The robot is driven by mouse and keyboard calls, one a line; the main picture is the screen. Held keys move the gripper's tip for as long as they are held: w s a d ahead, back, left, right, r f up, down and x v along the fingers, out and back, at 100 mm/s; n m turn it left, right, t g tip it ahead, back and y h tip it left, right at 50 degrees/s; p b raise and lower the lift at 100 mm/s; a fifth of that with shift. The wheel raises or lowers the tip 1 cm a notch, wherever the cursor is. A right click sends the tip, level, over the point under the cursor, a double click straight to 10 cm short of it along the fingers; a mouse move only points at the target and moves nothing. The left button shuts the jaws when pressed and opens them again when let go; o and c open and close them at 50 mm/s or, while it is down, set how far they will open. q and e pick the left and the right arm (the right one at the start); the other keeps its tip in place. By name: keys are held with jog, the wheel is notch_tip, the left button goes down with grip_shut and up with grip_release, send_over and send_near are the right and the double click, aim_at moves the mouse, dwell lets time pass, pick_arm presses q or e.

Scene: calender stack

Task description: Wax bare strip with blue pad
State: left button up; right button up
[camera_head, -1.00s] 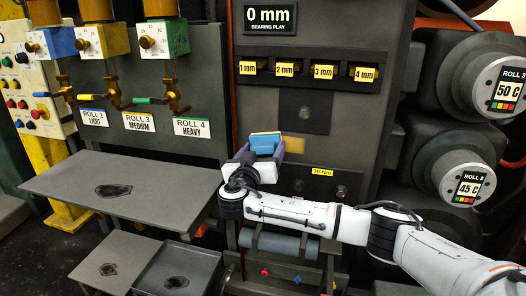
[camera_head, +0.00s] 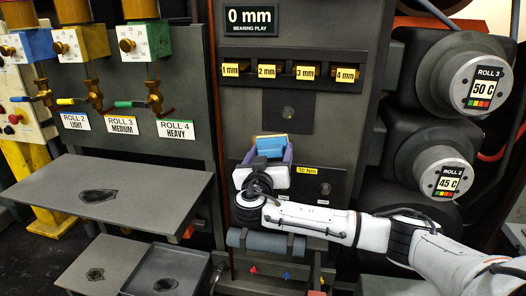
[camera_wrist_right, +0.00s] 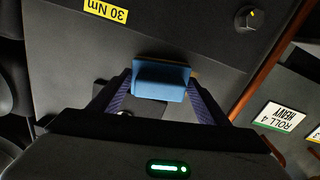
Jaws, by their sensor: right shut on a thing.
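My right gripper (camera_head: 270,153) is shut on the blue pad (camera_head: 269,146) and holds it up in front of the dark upright panel. In the right wrist view the pad (camera_wrist_right: 161,83) sits between the two purple-sided fingers. A thin tan edge (camera_wrist_right: 194,74) shows just beyond the pad; I cannot tell whether it is the bare strip or part of the pad. The pad covers the part of the panel where a tan patch showed earlier. I cannot tell whether the pad touches the panel. My left gripper is out of view.
A yellow 30 Nm label (camera_head: 307,169) is right of the gripper. Numbered slots (camera_head: 289,71) sit above. A grey shelf (camera_head: 140,180) is at left, with trays (camera_head: 160,258) below. A grey roller (camera_head: 262,241) lies under my wrist. Roll ends (camera_head: 444,179) stand at right.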

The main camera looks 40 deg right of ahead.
jog(key=shift+s+d, duration=1.15)
jog(key=shift+s, duration=0.25)
jog(key=shift+s+d, duration=1.2)
jog(key=shift+s, duration=0.15)
jog(key=shift+s+d, duration=1.15)
jog(key=shift+s, duration=0.25)
jog(key=shift+s+d, duration=1.15)
jog(key=shift+s, duration=0.1)
jog(key=shift+w, duration=0.1)
jog(key=shift+w+a+b, duration=0.65)
jog(key=shift+w+a, duration=0.8)
jog(key=shift+w, duration=0.15)
jog(key=shift+w+a+b, duration=0.4)
jog(key=shift+w+a, duration=0.25)
jog(key=shift+w, duration=0.2)
jog(key=shift+w+a+f+b, duration=0.15)
jog(key=shift+w+a+b, duration=1.15)
jog(key=shift+w+a, duration=0.65)
jog(key=shift+w+a+b, duration=0.4)
jog(key=shift+w+a, duration=0.1)
jog(key=shift+w, duration=0.25)
jog(key=shift+w+a+b, duration=0.4)
jog(key=shift+w+a, duration=0.1)
jog(key=shift+w, duration=0.2)
jog(key=shift+w+a, duration=0.35)
jog(key=shift+w, duration=0.1)
jog(key=shift+w+a+b, duration=1.1)
jog(key=shift+w+a, duration=0.05)
jog(key=shift+w, duration=0.15)
